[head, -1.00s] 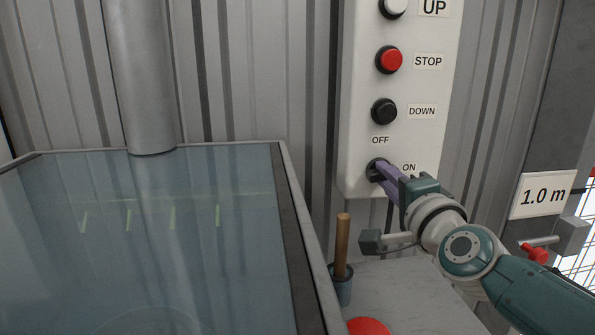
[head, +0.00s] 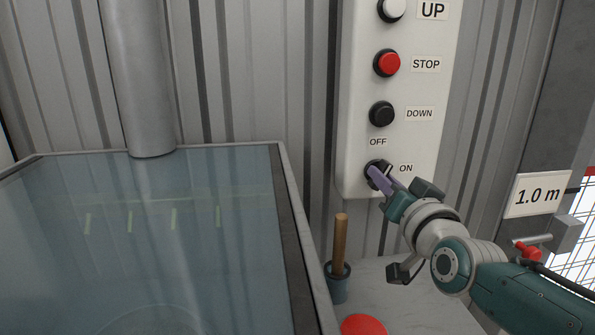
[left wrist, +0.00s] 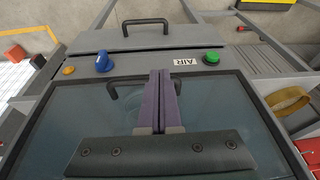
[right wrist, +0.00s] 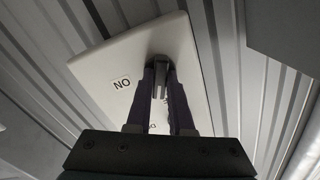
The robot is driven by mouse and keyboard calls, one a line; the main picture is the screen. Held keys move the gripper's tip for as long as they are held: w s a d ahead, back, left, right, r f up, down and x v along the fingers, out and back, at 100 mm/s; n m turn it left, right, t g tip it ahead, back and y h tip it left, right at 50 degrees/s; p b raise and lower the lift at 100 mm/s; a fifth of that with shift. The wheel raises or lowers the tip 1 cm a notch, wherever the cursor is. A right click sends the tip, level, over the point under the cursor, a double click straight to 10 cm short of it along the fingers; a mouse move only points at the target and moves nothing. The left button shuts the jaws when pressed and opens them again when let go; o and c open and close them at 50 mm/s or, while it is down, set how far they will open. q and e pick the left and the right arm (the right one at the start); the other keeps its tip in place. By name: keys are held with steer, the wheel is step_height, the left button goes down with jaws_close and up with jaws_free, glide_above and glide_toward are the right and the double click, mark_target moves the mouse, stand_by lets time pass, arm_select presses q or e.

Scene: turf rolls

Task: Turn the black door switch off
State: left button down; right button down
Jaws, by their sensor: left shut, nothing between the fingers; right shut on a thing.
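The black door switch (head: 372,165) sits low on the white control panel (head: 352,150), between the OFF label (head: 377,142) above and the ON label (head: 406,168) at its right. My right gripper (head: 373,173) is shut on the switch's knob and covers much of it. In the right wrist view the knob (right wrist: 160,78) shows between the two purple fingers, with the panel behind. The exact angle of the knob is hard to tell. My left gripper (left wrist: 158,78) is shut and empty over a glass-topped box, seen only in the left wrist view.
Above the switch are the DOWN button (head: 382,114), red STOP button (head: 387,63) and white UP button (head: 393,8). A glass-topped cabinet (head: 140,230) fills the left. A cup with a wooden handle (head: 340,240) and a red disc (head: 363,327) stand below the panel.

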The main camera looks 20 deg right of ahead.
steer(key=n, duration=0.4)
steer(key=shift+n, duration=0.4)
stand_by(0.4)
steer(key=c, duration=0.8)
jaws_free()
steer(key=shift+s+p, duration=0.1)
steer(key=shift+p, duration=0.2)
steer(key=p+v, duration=0.2)
steer(key=v, duration=0.7)
steer(key=shift+s, duration=0.4)
